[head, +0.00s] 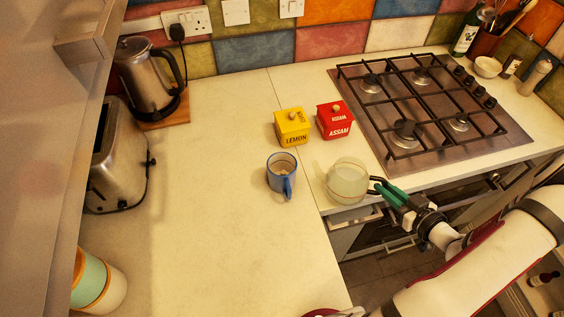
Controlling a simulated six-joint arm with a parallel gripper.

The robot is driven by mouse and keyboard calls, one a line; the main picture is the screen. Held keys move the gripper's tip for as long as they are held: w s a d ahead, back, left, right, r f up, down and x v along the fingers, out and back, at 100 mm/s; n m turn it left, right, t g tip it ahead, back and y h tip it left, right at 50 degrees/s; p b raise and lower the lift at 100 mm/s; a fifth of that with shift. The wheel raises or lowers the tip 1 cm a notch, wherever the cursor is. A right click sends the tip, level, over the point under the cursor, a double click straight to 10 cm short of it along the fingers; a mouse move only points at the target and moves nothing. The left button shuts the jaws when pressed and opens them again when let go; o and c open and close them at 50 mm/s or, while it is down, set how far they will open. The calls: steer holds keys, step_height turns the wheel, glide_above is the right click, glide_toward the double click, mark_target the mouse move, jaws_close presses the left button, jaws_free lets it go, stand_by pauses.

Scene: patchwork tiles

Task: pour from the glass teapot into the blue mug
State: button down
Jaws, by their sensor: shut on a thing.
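The glass teapot (347,180) is a round clear vessel with pale liquid in it, in the middle of the head view. It is at the counter's corner, right of the mug; I cannot tell whether it touches the counter. My gripper (376,190) is shut on the teapot's dark handle at its right side. The blue mug (281,174) stands upright on the counter, left of the teapot and apart from it. The mug's handle faces the front. Something pale shows inside the mug, but I cannot make out what.
Yellow LEMON (291,130) and red ASSAM (335,122) boxes stand behind the mug and teapot. A gas hob (430,105) lies at right. A kettle (150,80) and toaster (118,158) stand at left. The counter (205,210) left of the mug is clear.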

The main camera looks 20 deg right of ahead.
steer(key=shift+s+d+f+m+h, duration=0.1)
steer(key=shift+s+d+m+h, duration=0.05)
steer(key=shift+d+m+h, duration=0.2)
steer(key=shift+s+d+f+m+h, duration=0.1)
steer(key=shift+d+m+h, duration=0.15)
steer(key=shift+d, duration=0.15)
